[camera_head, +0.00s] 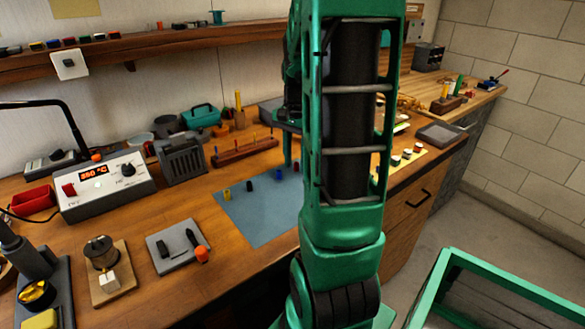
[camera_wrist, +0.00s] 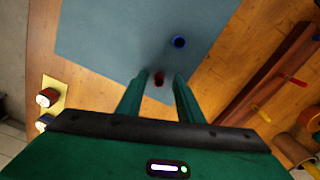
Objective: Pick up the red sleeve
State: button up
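The red sleeve (camera_wrist: 159,79) is a small upright ring near the edge of the blue-grey mat (camera_wrist: 120,35) in the wrist view. My gripper (camera_wrist: 161,76) is open and points down, with one fingertip on each side of the red sleeve. A gap shows on both sides, so the fingers do not appear to touch it. How far the tips are above the mat is hard to tell.
A blue sleeve (camera_wrist: 179,42) stands close to the red one. A dark sleeve (camera_head: 249,186) and a yellow sleeve (camera_head: 227,194) stand further left on the mat. A wooden rack with coloured pegs (camera_head: 245,151) lies behind. The mat's front part is clear.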

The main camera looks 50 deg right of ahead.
grip_shut()
dwell(0.3)
